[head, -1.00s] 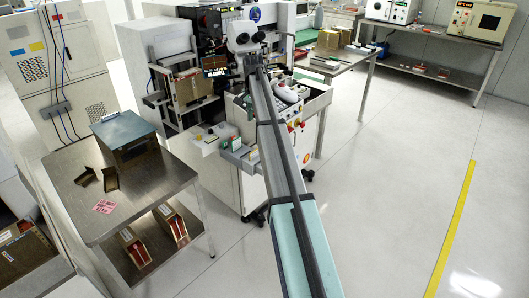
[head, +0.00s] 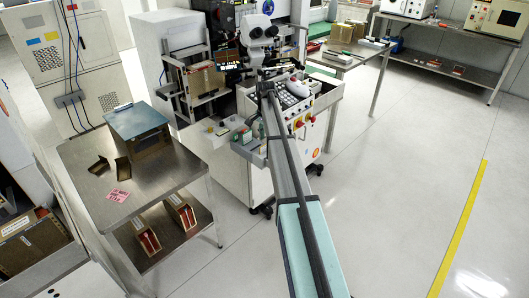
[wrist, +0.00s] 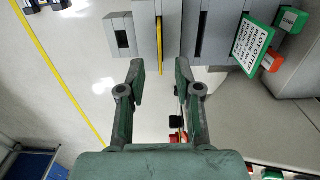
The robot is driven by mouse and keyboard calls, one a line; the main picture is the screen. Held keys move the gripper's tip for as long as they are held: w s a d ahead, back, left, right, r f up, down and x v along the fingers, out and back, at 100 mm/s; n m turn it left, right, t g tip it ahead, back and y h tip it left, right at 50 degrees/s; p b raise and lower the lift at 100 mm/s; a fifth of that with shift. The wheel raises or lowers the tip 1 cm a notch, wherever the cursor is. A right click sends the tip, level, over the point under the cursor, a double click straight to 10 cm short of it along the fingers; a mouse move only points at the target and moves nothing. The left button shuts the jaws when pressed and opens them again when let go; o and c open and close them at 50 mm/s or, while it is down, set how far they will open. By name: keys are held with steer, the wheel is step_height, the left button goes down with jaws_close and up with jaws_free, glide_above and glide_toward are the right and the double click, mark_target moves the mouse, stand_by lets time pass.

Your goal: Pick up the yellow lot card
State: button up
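The yellow lot card (wrist: 160,42) shows in the wrist view as a thin upright yellow strip, edge-on, in a slot of the grey holder (wrist: 202,45). My gripper (wrist: 160,76) is open, its two dark fingers apart on either side of the card's line. Nothing is between the fingertips, and the card appears just beyond them. A green lot card (wrist: 257,45) with printed text stands to the right in the wrist view. In the head view my arm reaches to the bonding machine, and I cannot make out the gripper or the yellow card there.
An orange piece (wrist: 272,61) and a small green label (wrist: 290,19) sit by the green card. In the head view, a steel table (head: 81,191) at left holds a blue-topped box (head: 137,122) and a pink card (head: 119,196). Open floor (head: 405,190) lies at right.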

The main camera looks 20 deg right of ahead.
mark_target(264, 146)
steer(key=shift+s+a+f+p, duration=0.1)
steer(key=shift+f+p, duration=0.15)
steer(key=shift+f, duration=0.65)
steer(key=shift+w+a+f+p, duration=0.1)
steer(key=shift+f+p, duration=0.1)
steer(key=shift+f, duration=0.7)
steer(key=shift+s+a+f+p, duration=0.1)
steer(key=shift+f+p, duration=0.15)
steer(key=shift+f, duration=0.65)
jaws_close()
